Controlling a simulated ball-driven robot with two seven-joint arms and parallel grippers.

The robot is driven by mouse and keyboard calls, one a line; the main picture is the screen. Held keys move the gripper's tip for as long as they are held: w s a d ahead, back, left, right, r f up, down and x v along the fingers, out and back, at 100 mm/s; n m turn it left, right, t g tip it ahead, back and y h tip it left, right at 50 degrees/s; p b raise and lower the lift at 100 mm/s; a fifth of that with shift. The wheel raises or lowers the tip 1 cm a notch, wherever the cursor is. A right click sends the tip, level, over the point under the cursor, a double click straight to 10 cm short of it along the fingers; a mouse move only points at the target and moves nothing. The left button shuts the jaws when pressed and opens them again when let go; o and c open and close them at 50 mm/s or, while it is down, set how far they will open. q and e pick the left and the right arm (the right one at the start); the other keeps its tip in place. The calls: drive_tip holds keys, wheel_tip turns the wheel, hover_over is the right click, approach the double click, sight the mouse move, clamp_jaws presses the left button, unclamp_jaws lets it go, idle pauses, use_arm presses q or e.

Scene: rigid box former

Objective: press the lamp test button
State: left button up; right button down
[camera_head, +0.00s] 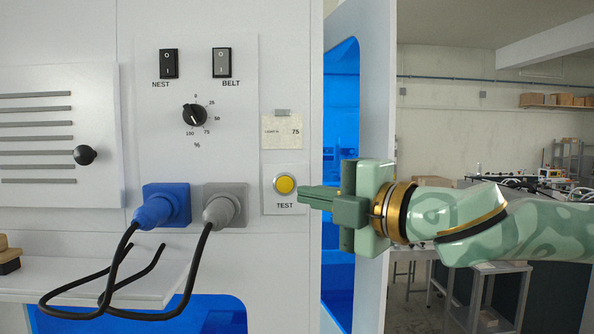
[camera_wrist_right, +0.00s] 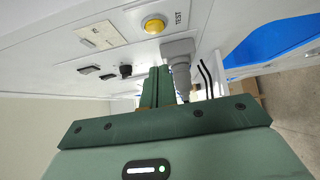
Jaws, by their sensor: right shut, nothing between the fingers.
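The lamp test button (camera_head: 285,184) is a round yellow button on a pale square plate labelled TEST, on the front of the white machine. In the right wrist view the button (camera_wrist_right: 153,25) shows near the top, above the fingertips. My right gripper (camera_head: 301,194) comes in from the right in the head view, shut and empty. Its fingertips are just right of the button in that view, and the button's face is not covered. In the wrist view the closed fingers (camera_wrist_right: 156,72) point toward the panel; I cannot tell whether they touch it. My left gripper is not in view.
Left of the button are a grey plug (camera_head: 222,209) and a blue plug (camera_head: 158,209) with black cables looping out. Above are a dial (camera_head: 194,115), the NEST switch (camera_head: 169,64), the BELT switch (camera_head: 221,62) and a paper note (camera_head: 282,132). A black knob (camera_head: 85,155) sits left.

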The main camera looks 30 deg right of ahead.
sight(278, 185)
drive_tip(key=w+p, duration=0.1)
drive_tip(key=w, duration=0.2)
drive_tip(key=w+d+p, duration=0.1)
drive_tip(key=w, duration=0.2)
drive_tip(key=shift+w+d+p, duration=0.2)
drive_tip(key=shift+w+p, duration=0.1)
drive_tip(key=shift+w, duration=0.05)
